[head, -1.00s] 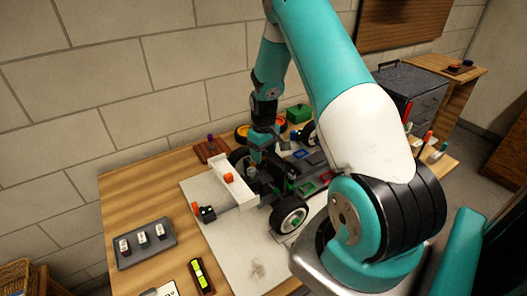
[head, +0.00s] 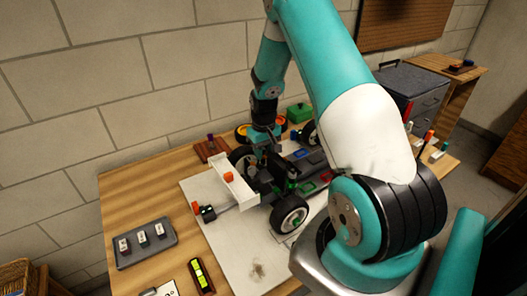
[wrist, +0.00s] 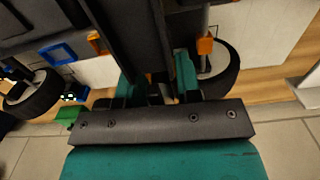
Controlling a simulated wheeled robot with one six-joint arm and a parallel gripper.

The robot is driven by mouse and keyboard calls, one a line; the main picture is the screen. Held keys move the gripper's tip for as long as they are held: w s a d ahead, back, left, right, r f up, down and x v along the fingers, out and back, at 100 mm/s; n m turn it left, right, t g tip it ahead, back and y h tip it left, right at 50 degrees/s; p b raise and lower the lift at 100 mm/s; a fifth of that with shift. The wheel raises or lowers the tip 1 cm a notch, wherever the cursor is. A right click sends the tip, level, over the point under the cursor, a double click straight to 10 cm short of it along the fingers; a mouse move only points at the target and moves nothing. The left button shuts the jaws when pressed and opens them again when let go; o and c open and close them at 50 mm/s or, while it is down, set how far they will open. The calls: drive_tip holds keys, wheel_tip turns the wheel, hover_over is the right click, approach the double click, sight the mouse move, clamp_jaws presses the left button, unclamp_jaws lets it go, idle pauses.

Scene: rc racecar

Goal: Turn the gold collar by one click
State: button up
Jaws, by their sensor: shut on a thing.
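The racecar (head: 285,180) sits on a pale mat on the workbench, with a white wing plate (head: 234,182) at its left end. My gripper (head: 266,152) reaches down to the car just behind the wing plate. In the wrist view my gripper's teal fingers (wrist: 158,88) are close together, shut on a small part of the car between them. That part is mostly hidden, so I cannot make out its colour. I cannot pick out the gold collar in either view.
Car wheels (head: 289,215) and a wheel near the right finger (wrist: 218,72) stand close to my gripper. A grey tray (head: 146,243) with white pieces and a green-yellow level (head: 200,276) lie at the front left. A green box (head: 299,113) stands behind the car.

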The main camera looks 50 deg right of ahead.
drive_tip(key=o, duration=0.9)
drive_tip(key=shift+r, duration=0.1)
wheel_tip(320, 180, up, 17)
drive_tip(key=shift+r+b, duration=0.15)
drive_tip(key=shift+b, duration=0.8)
